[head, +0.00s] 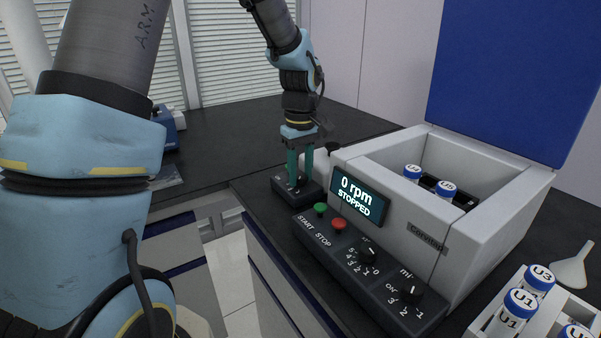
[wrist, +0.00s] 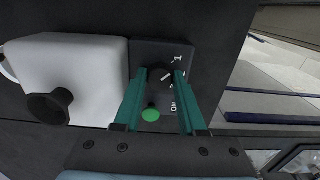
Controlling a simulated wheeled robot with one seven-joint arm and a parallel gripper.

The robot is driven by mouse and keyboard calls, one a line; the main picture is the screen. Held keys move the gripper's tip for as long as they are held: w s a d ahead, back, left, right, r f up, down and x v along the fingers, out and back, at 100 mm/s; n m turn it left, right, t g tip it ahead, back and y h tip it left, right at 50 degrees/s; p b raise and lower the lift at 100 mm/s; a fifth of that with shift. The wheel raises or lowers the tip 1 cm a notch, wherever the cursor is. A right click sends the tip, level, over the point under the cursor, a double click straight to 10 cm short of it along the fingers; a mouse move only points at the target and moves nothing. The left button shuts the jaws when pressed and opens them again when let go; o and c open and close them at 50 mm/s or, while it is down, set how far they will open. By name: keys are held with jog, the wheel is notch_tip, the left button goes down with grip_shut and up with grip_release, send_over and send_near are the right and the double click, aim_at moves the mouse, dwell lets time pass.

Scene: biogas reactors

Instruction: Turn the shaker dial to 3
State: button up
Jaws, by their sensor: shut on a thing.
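The shaker dial (wrist: 161,74) is a dark round knob on a small black control box (wrist: 143,52). In the wrist view it sits between the two teal fingers of my gripper (wrist: 161,77), which are shut on it. A pale pointer line on the knob slants toward the upper right, roughly toward the 1. The other numbers are partly hidden by the right finger; ON shows beside it. A green button (wrist: 151,115) lies on the same box. In the head view my gripper (head: 300,180) points down at the box (head: 284,192), and its fingers hide the dial.
A tube rack (head: 490,318) stands front right. The rear counter has free room.

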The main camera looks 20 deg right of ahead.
grip_shut()
jog(key=shift+m, duration=0.3)
jog(key=m+p, duration=0.1)
jog(key=m, duration=0.2)
jog(key=shift+r, duration=0.1)
jog(key=m+p, duration=0.1)
jog(key=m, duration=0.4)
jog(key=shift+p, duration=0.3)
jog(key=m+p, duration=0.1)
jog(key=m, duration=0.4)
jog(key=shift+p, duration=0.4)
jog(key=shift+m+p, duration=0.7)
jog(key=shift+m, duration=1.4)
